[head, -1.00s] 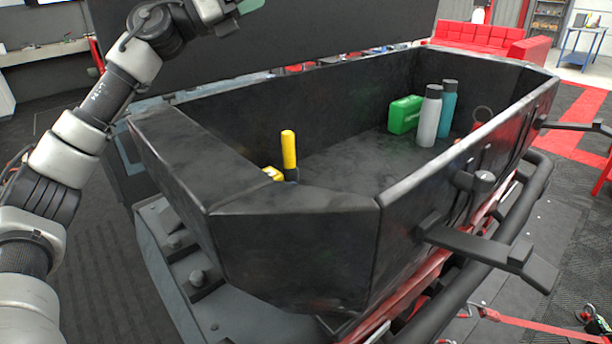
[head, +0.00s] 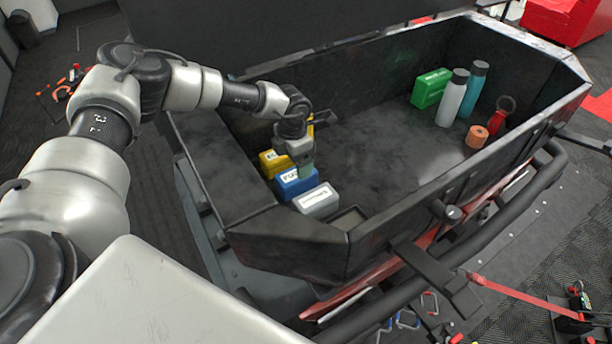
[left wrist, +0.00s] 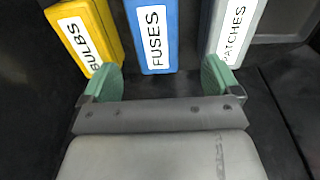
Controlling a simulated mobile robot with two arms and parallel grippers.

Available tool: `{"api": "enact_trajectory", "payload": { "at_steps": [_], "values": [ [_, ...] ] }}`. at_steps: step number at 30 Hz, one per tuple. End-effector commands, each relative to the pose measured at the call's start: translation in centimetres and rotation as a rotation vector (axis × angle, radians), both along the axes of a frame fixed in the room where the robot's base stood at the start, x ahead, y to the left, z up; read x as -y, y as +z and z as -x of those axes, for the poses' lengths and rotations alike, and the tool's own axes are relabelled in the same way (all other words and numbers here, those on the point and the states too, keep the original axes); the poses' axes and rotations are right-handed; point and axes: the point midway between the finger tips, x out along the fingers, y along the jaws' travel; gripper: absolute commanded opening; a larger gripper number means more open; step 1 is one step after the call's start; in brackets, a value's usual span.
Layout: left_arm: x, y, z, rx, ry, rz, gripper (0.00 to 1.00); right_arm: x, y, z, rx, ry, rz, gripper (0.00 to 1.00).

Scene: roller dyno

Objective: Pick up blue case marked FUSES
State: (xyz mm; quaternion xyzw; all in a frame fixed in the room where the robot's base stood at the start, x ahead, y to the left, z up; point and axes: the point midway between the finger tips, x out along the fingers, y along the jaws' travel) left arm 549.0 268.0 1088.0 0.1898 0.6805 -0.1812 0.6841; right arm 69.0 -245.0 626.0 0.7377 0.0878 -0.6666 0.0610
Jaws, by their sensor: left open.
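The blue case marked FUSES (head: 296,184) stands in the near end of the black truck bed, between a yellow case (head: 272,163) and a grey-white case (head: 316,200). In the left wrist view the FUSES case (left wrist: 152,40) is at the top middle, with its white label facing the camera. My left gripper (head: 305,170) is over the cases. In the left wrist view its green fingertips (left wrist: 160,80) are wide apart, on either side of the line to the blue case, and nothing is between them. The fingers overlap the lower edges of the neighbouring cases in view. My right gripper is not in view.
The yellow BULBS case (left wrist: 85,35) and the grey PATCHES case (left wrist: 232,30) flank the blue one closely. The bed wall (head: 290,225) rises around them. A green case (head: 431,88), two bottles (head: 452,98) and an orange roll (head: 477,137) stand at the far end. The bed's middle is clear.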

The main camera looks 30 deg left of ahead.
Motion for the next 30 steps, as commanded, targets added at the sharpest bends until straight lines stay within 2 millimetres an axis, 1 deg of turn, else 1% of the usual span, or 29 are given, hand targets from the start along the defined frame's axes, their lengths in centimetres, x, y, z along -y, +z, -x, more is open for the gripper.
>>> {"api": "enact_trajectory", "payload": {
  "at_steps": [1, 3, 8, 11, 15, 19, 22, 27, 28, 30],
  "values": [
    [0.0, -0.7, 0.0, -0.004, 0.001, 0.000, 0.92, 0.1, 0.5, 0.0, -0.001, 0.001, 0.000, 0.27],
    [0.1, -1.5, 0.0, -0.003, 0.001, 0.002, 0.92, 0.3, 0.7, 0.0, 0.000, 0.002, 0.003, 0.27],
    [0.1, -2.5, 0.0, -0.002, 0.000, 0.003, 0.92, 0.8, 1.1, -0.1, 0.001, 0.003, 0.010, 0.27],
    [-0.1, -3.4, 0.0, -0.003, 0.001, 0.002, 0.92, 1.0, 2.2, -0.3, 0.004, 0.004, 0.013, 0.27],
    [-0.3, -5.4, -0.1, -0.002, 0.009, 0.004, 0.92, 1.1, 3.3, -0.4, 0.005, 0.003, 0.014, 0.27],
    [-0.3, -7.0, -0.1, -0.001, 0.017, 0.005, 0.92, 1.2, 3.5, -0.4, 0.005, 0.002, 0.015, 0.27],
    [-0.3, -7.4, -0.1, -0.001, 0.018, 0.005, 0.92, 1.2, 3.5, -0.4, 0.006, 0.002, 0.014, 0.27],
    [-0.3, -7.5, -0.1, 0.000, 0.019, 0.006, 0.92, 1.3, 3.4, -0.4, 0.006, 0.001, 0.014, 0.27],
    [-0.3, -7.5, -0.1, 0.000, 0.019, 0.006, 0.90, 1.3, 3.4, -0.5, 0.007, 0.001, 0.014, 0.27],
    [-0.3, -7.5, -0.1, 0.000, 0.018, 0.006, 0.79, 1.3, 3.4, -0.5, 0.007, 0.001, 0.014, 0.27]
  ]
}}
